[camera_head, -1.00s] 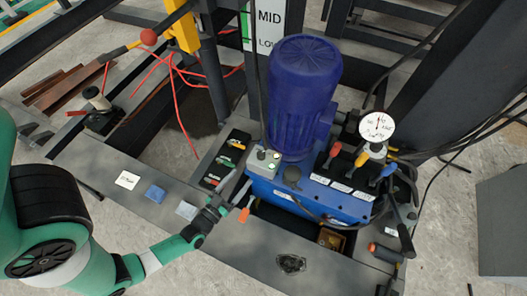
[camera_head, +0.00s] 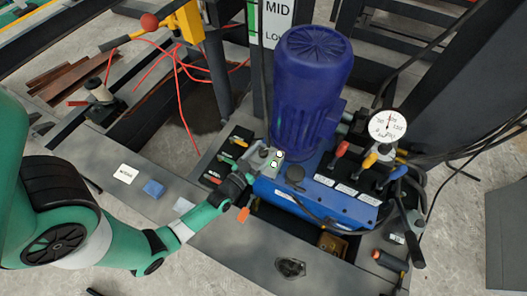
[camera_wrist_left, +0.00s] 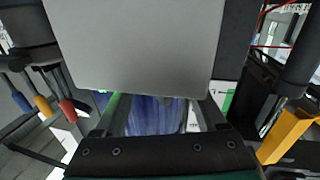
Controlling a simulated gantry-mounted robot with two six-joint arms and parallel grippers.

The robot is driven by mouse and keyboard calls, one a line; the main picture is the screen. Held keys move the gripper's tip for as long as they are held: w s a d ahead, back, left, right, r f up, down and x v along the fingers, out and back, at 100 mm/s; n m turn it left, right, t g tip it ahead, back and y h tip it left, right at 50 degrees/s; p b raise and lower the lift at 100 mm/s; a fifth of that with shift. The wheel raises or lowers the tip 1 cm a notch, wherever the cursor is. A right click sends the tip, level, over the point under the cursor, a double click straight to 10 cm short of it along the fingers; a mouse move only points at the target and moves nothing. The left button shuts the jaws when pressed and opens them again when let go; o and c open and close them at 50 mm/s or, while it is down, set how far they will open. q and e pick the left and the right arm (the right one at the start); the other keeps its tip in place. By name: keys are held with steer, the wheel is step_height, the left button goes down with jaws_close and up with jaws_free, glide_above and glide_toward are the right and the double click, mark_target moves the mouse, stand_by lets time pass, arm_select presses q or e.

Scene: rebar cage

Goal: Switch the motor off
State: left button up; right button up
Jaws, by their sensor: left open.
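The blue motor (camera_head: 312,85) stands upright on a blue power unit (camera_head: 330,203); part of it also shows in the left wrist view (camera_wrist_left: 155,115). A small grey switch box (camera_head: 277,156) with light and green buttons sits at the motor's lower left. My left gripper (camera_head: 256,158) is open at the left side of this box; I cannot tell whether it touches. In the left wrist view a plain grey face (camera_wrist_left: 140,45), probably the box, fills the upper middle, beyond the spread fingers (camera_wrist_left: 155,118). The buttons' faces are hidden there. My right gripper is not in view.
Levers with red, yellow and blue handles (camera_head: 370,160) and a pressure gauge (camera_head: 388,125) stand right of the motor. A panel with coloured handles (camera_head: 228,150) lies left of the box. An orange-tipped handle (camera_head: 242,215) is just below my left gripper.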

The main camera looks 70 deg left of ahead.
arm_select(q)
jaws_close()
stand_by(0.3)
